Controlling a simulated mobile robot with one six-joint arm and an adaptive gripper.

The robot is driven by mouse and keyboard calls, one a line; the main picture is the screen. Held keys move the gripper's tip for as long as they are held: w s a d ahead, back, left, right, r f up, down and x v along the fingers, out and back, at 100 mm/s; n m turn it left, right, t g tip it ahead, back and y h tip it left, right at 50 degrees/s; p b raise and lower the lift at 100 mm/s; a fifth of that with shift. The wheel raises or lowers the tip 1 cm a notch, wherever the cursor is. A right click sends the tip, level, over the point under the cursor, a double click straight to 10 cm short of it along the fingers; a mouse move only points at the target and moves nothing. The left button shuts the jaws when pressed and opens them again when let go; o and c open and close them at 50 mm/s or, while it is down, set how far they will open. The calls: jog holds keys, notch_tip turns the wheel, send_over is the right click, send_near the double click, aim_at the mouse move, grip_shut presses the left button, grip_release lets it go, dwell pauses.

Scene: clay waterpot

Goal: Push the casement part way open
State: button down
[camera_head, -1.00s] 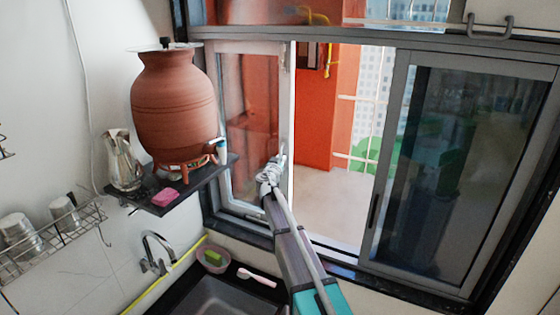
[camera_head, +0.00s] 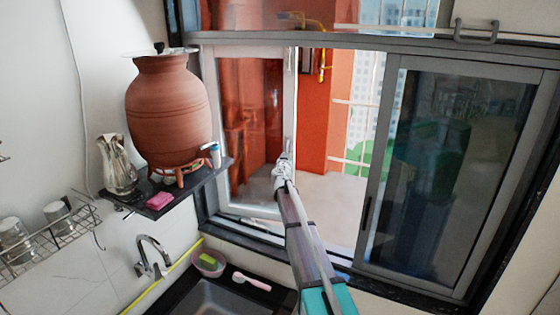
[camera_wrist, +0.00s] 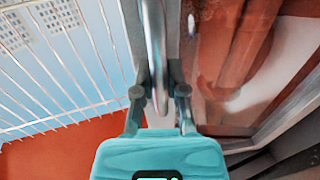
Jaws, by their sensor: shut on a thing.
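The casement (camera_head: 250,125) is the white-framed glass panel left of the window opening in the head view. It stands part way open, swung outward, with its free edge on the right. My gripper (camera_head: 286,160) reaches its free edge at the lower right. In the wrist view, my gripper (camera_wrist: 159,95) is shut on the upright metal handle (camera_wrist: 155,50) of the casement. The casement glass (camera_wrist: 235,70) shows to the right of the handle.
A clay waterpot (camera_head: 168,110) stands on a dark shelf (camera_head: 205,182) at left, with a steel jug (camera_head: 118,165) and a pink sponge (camera_head: 159,200). A faucet (camera_head: 150,255) and sink lie below. A dark sliding pane (camera_head: 450,170) is at right. White bars (camera_wrist: 100,50) stand outside.

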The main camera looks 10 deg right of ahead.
jog(key=w+d, duration=0.8)
jog(key=w, duration=0.3)
jog(key=shift+w+d, duration=0.25)
jog(key=shift+d, duration=0.05)
jog(key=c, duration=0.7)
grip_release()
jog(key=shift+o, duration=0.2)
jog(key=shift+s+a, duration=0.1)
jog(key=shift+s, duration=0.05)
jog(key=v, duration=1.1)
jog(key=shift+s+a, duration=0.2)
jog(key=shift+s, duration=0.1)
